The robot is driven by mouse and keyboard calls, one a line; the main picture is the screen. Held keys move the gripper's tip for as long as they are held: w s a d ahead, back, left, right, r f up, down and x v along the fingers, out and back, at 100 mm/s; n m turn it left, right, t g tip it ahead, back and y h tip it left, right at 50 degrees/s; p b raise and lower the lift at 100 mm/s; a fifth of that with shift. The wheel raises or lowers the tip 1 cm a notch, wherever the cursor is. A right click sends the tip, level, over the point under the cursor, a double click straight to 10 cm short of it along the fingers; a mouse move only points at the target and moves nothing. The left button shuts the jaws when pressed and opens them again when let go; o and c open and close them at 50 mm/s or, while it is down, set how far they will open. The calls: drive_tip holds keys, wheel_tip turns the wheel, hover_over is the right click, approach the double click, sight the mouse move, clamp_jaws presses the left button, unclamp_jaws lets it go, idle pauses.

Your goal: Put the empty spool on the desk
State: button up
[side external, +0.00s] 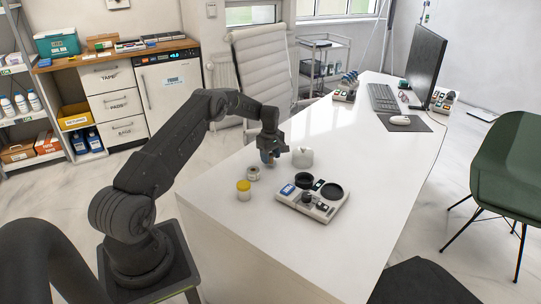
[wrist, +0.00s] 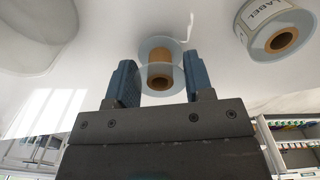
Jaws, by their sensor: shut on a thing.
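My gripper (side external: 269,157) is low over the near part of the white desk (side external: 345,125). In the wrist view its two blue fingers (wrist: 160,85) are shut on the empty spool (wrist: 161,62), which has a brown core and clear, pale flanges. The core lies between the fingers. In the side view the spool is hidden by the fingers, and I cannot tell whether it touches the desk. A white label roll (side external: 253,173) stands on the desk beside my gripper; in the wrist view it shows at upper right (wrist: 250,26).
A white rounded container (side external: 302,157) stands close to the right of my gripper. A yellow-capped jar (side external: 243,190) and a grey organiser with black cups (side external: 297,200) stand nearer. The monitor (side external: 426,65), keyboard (side external: 382,97) and mouse (side external: 400,120) are farther back. The desk's middle is clear.

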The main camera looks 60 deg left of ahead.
sight(271, 155)
drive_tip(key=shift+f, duration=0.55)
drive_tip(key=o, duration=1)
drive_tip(key=shift+c, duration=0.2)
wheel_tip(271, 155, up, 14)
drive_tip(key=s+d+r+m+t+y, duration=0.1)
drive_tip(key=s+d+r+m, duration=0.3)
drive_tip(key=d+r, duration=0.65)
drive_tip(key=s+d+r+m+t, duration=0.15)
drive_tip(key=d+r+m, duration=0.35)
drive_tip(key=d+r, duration=0.55)
drive_tip(key=s+d+r+m+t, duration=0.15)
drive_tip(key=s+d+m, duration=0.45)
drive_tip(key=s+d, duration=0.6)
drive_tip(key=s+d+f+m, duration=0.2)
drive_tip(key=s, duration=0.4)
drive_tip(key=s+d+f+m+t+h, duration=0.1)
drive_tip(key=s+d+f+m, duration=0.1)
drive_tip(key=s, duration=0.4)
drive_tip(key=shift+d+f+m+t, duration=0.3)
drive_tip(key=shift+d+m, duration=0.3)
drive_tip(key=shift+d, duration=0.2)
